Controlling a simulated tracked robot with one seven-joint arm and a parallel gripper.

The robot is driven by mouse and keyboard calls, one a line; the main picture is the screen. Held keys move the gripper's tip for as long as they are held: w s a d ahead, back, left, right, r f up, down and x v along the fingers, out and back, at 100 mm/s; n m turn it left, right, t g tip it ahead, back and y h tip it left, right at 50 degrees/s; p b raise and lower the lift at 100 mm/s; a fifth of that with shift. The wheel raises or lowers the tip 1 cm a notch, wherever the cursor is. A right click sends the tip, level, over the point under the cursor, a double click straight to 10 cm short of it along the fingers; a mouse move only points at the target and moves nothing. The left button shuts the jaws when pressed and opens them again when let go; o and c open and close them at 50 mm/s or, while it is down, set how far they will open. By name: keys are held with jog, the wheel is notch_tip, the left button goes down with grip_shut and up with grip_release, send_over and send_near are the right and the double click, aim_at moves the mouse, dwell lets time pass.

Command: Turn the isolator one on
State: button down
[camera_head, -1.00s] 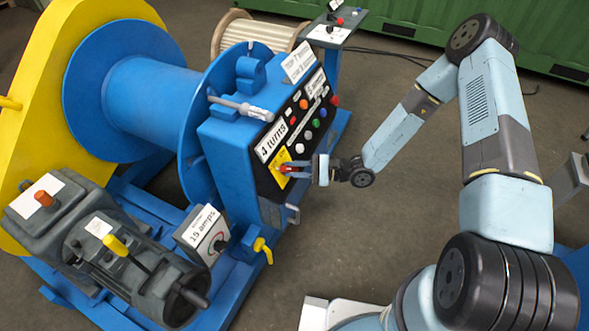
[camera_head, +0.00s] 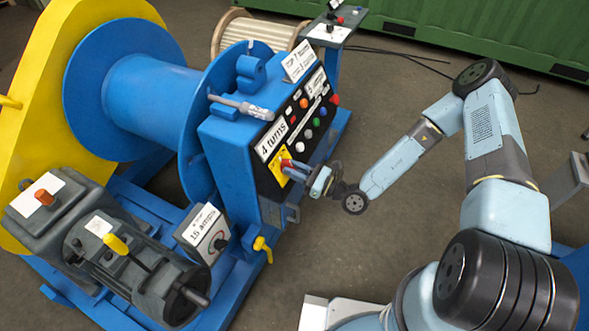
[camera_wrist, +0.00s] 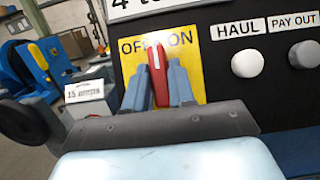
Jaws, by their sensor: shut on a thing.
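The isolator is a yellow plate (camera_head: 279,165) marked OFF and ON, with a red handle (camera_head: 287,163), at the lower left of the black panel face. In the wrist view the plate (camera_wrist: 199,50) fills the upper middle. The red handle (camera_wrist: 157,75) stands nearly upright there, its white-marked tip between the two words. My gripper (camera_head: 290,169) is shut on the red handle. Its two grey-blue fingers flank the handle in the wrist view (camera_wrist: 158,88) and hide its lower sides and part of the plate.
Several coloured buttons and a side lever (camera_head: 240,107) are on the blue console. Open floor lies right.

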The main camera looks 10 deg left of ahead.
jog(key=m+t+h, duration=0.1)
jog(key=m+t, duration=0.1)
jog(key=m, duration=0.1)
jog(key=m+t+h, duration=0.1)
jog(key=m+t, duration=0.1)
jog(key=m, duration=0.1)
jog(key=shift+s+m, duration=0.1)
jog(key=shift+m, duration=0.3)
jog(key=m+t+h, duration=0.1)
jog(key=m, duration=0.1)
jog(key=m+t+h, duration=0.1)
jog(key=m, duration=0.2)
jog(key=shift+r+m+h, duration=0.1)
jog(key=shift+m+h, duration=0.2)
jog(key=shift+m+t+h, duration=0.3)
jog(key=c, duration=1)
grip_release()
jog(key=shift+c, duration=0.2)
